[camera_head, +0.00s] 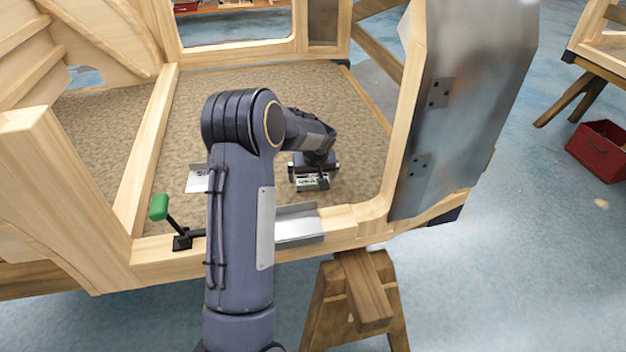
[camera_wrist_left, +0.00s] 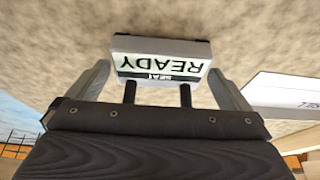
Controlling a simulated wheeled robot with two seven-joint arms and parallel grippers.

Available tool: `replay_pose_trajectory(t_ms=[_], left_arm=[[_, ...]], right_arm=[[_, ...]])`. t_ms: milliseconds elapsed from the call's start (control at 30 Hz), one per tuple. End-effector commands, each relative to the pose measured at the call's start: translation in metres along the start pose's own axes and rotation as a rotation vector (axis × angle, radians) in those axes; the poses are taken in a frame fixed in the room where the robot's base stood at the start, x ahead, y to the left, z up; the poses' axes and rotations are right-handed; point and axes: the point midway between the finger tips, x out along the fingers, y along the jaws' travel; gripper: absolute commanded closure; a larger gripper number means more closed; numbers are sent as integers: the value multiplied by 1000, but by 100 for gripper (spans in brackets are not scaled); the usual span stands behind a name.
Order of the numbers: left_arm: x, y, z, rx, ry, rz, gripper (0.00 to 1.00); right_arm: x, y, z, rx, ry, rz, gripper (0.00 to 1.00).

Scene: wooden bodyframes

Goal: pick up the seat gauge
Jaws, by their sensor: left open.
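The seat gauge (camera_head: 314,183) is a small grey box with a lit pale panel, on the speckled brown floor inside the wooden frame. My left gripper (camera_head: 315,172) is open, reaching over the frame's sill. In the wrist view its two fingers (camera_wrist_left: 158,78) stand on either side of the gauge, with visible gaps. My right gripper is not in view.
A white printed plate (camera_head: 198,178) stands left of my arm; a pale printed plate (camera_wrist_left: 285,92) is right of the gauge in the wrist view. A green-handled clamp (camera_head: 159,207) and metal sill plate (camera_head: 300,224) are near the front. A metal-faced door (camera_head: 460,100) stands open at right.

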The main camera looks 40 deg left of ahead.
Motion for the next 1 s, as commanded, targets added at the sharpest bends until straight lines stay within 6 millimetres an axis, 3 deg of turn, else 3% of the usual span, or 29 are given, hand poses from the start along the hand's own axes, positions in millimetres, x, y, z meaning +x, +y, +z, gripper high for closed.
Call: replay_pose_trajectory(t_ms=[100,367,667,1000], left_arm=[[12,0,0,0,0,1,0],[14,1,0,0,1,2,0],[14,1,0,0,0,2,38],[4,1,-5,0,3,3,39]], right_arm=[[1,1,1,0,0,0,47],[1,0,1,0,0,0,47],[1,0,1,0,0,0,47],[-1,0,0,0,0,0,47]])
